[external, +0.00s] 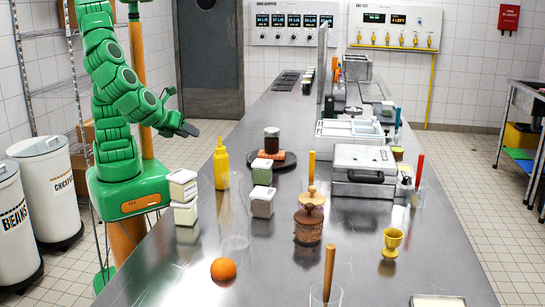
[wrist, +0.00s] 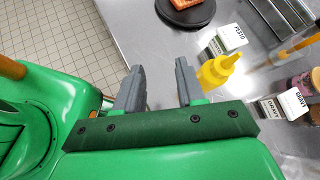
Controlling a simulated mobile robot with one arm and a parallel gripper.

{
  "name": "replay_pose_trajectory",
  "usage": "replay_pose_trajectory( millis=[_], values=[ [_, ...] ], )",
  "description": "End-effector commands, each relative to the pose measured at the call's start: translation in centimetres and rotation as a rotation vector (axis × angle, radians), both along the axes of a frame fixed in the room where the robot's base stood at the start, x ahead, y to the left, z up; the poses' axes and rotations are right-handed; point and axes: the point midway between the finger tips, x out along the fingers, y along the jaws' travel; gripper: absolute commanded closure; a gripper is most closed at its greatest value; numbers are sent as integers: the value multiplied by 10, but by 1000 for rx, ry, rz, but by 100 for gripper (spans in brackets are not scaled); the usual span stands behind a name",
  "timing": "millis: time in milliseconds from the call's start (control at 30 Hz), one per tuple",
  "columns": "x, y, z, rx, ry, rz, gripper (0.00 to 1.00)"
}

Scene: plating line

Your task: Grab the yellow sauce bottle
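The yellow sauce bottle (external: 221,165) stands upright on the steel counter (external: 330,250), near its left edge in the external view. In the wrist view the yellow sauce bottle (wrist: 217,70) shows just right of my gripper's right finger, its lower part hidden behind the finger and mount. My gripper (external: 187,129) is above the counter's left edge, to the left of and higher than the bottle, not touching it. In the wrist view my gripper (wrist: 160,82) has its two grey fingers wide apart with nothing between them.
White-topped containers (external: 183,186) stand left of the bottle, and others (external: 262,202) right of it. A dark round board (external: 285,162) with a jar lies behind. A clear upright container (external: 234,220) is in front. An orange (external: 223,269) lies nearer the front.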

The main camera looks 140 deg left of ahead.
Motion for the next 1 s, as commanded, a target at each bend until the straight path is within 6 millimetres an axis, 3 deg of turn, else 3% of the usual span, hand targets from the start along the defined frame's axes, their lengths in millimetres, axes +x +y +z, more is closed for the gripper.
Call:
replay_pose_trajectory(
  millis=[200, 400, 1000],
  values=[
    [54, 12, 1, 136, 173, -246, 61],
    [83, 13, 1, 202, 264, -372, 61],
    [88, 40, -8, 214, 280, -393, 61]
  ],
)
